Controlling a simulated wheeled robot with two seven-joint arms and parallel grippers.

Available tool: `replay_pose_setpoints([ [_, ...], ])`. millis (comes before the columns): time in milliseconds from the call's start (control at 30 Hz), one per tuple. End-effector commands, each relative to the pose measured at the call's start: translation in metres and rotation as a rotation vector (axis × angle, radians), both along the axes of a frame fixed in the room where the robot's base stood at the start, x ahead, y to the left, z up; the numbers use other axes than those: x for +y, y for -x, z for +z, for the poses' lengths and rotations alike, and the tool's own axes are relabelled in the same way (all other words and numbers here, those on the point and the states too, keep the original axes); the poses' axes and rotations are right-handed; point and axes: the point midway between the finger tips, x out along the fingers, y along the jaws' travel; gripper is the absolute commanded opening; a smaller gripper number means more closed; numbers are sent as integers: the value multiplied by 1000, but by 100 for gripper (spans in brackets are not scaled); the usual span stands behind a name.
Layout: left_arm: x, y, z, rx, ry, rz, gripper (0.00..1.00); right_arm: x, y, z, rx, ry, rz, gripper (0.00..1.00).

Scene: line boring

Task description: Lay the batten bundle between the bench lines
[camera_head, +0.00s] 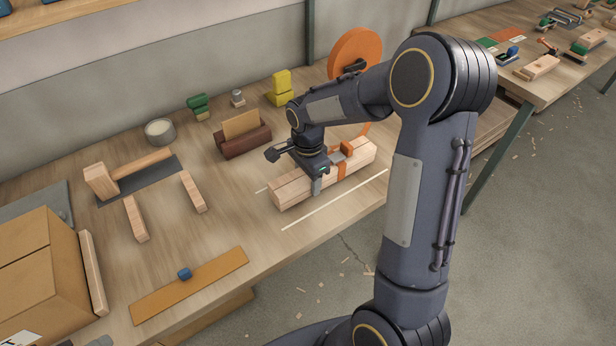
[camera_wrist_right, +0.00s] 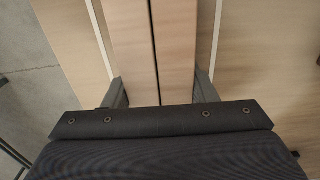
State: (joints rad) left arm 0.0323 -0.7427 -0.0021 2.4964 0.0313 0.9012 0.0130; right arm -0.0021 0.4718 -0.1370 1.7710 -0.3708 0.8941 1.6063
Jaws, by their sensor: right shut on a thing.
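The batten bundle (camera_head: 292,192) is pale wooden battens with an orange strap (camera_head: 340,168). My right gripper (camera_head: 316,178) reaches down over it and is shut on its sides. The front bench line (camera_head: 335,199) is a thin pale strip running beside the bundle, with bare bench between. Only a short end of the back line (camera_head: 262,190) shows behind the bundle. In the right wrist view, the bundle (camera_wrist_right: 133,40) lies between both lines, the left (camera_wrist_right: 98,30) and the right (camera_wrist_right: 215,30). I cannot tell whether its underside touches the bench. My left gripper is not in view.
On the bench (camera_head: 225,225) are a cardboard box (camera_head: 40,280), a mallet (camera_head: 105,180) on a dark mat, loose wood blocks (camera_head: 135,218) and a flat board with a blue knob (camera_head: 190,285). A brown holder (camera_head: 245,142) and an orange disc (camera_head: 355,52) stand behind the bundle.

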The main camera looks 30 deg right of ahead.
Motion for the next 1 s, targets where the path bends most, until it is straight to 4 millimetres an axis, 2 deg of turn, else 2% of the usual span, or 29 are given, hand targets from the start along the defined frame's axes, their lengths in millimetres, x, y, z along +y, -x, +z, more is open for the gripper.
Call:
replay_pose_setpoints([
  [700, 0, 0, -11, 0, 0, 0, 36, 0, -1, -12, -2, 0, 1, 5],
  [733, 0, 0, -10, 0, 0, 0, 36, 0, -1, -11, -2, 0, 1, 54],
  [900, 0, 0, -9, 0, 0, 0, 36, 0, 0, -11, -2, 0, 0, 77],
  [1000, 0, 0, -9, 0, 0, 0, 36, 0, 0, -11, -1, 0, 0, 77],
])
